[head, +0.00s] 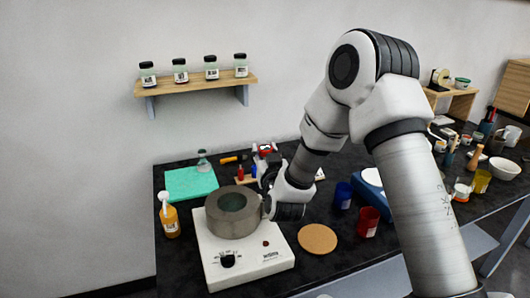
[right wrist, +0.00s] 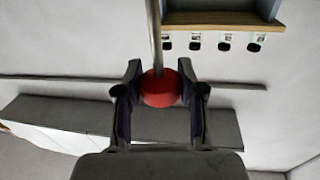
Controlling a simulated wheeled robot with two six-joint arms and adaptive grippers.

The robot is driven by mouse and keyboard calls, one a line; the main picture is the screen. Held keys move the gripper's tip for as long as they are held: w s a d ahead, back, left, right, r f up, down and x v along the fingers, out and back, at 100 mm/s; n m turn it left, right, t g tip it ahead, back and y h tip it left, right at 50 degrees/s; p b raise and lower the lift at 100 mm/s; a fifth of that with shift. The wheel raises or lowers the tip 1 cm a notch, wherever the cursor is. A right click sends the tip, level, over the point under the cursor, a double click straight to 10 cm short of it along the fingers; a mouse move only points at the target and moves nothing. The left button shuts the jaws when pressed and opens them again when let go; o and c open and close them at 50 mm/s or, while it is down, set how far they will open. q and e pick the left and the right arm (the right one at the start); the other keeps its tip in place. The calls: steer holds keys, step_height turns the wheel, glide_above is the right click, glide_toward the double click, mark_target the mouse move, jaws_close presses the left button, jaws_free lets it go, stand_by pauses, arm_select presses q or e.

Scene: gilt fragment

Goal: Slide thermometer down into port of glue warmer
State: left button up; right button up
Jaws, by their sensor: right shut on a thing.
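My right gripper (right wrist: 160,88) is shut on the thermometer's round red knob (right wrist: 160,90) in the right wrist view. The thermometer's thin grey stem (right wrist: 154,35) runs from the knob to the picture's top edge; its far end is out of that view. In the head view, the glue warmer (head: 243,262) is a white box with a dial, bearing a thick grey round pot (head: 215,222) with an open top. My right wrist is beside the pot's right side, partly covering that area. I cannot make out the port or the stem clearly there. My left gripper is not in view.
An orange spray bottle (head: 169,216) stands left of the warmer and a cork disc (head: 318,239) lies right of it. A green mat (head: 185,184) lies behind. Blue and red cups (head: 368,222) stand further right. A wall shelf (head: 200,86) holds several jars.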

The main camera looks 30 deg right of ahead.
steer(key=shift+w+f+b, duration=0.15)
steer(key=shift+f+b, duration=4.05)
steer(key=shift+f, duration=0.9)
steer(key=o, duration=1.1)
steer(key=shift+r, duration=0.1)
steer(key=v, duration=1.2)
steer(key=shift+d, duration=0.1)
